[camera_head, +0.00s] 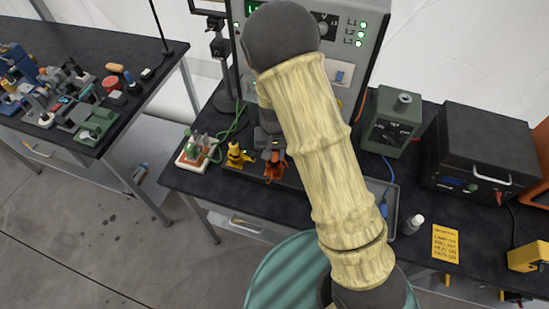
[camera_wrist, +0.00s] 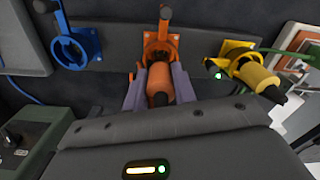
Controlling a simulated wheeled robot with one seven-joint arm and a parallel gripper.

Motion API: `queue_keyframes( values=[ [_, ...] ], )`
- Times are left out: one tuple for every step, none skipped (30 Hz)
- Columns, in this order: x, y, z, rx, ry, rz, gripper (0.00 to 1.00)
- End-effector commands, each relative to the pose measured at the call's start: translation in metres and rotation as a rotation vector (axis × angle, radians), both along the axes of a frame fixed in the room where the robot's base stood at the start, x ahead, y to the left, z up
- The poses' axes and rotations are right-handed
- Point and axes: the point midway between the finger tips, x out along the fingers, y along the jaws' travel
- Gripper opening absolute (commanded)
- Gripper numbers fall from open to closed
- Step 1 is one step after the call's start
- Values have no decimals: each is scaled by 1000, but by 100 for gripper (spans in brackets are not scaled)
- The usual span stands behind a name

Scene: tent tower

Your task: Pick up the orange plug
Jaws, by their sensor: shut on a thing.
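The orange plug (camera_wrist: 159,87) lies between the two grey-purple fingers of my gripper (camera_wrist: 159,75), which is shut on it. Its dark end points towards my wrist. The orange socket (camera_wrist: 160,48) is right behind the plug in the wrist view, with its flap raised. I cannot tell whether the plug's front end is still in the socket. In the head view the orange socket (camera_head: 275,168) shows on the bench below my gripper, and my arm hides much around it.
A yellow socket (camera_wrist: 238,55) with a yellow plug (camera_wrist: 259,77) is close on the right in the wrist view, a blue socket (camera_wrist: 75,46) on the left. A green box (camera_head: 390,122) and a black box (camera_head: 478,150) stand right on the bench. A cluttered second table (camera_head: 85,60) is left.

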Motion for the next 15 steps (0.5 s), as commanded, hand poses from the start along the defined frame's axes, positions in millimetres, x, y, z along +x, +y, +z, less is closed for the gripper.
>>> queue_keyframes(
  values=[
    [1,1,9,2,-5,4,5],
    [0,2,14,2,-4,5,5],
    [1,2,22,3,-5,4,5],
    [0,2,27,2,-4,4,5],
    [0,2,33,2,-5,5,5],
    [0,2,41,3,-4,5,5],
    [0,2,47,2,-4,6,5],
    [0,2,52,2,-3,5,5],
    [0,2,58,2,-3,4,5],
    [0,2,62,2,-2,5,5],
    [0,2,66,2,-2,5,5],
    [-1,2,70,2,0,5,5],
    [-1,2,73,1,0,5,5],
    [-1,2,75,1,0,5,5],
    [-1,2,76,0,1,4,5]
  ],
)
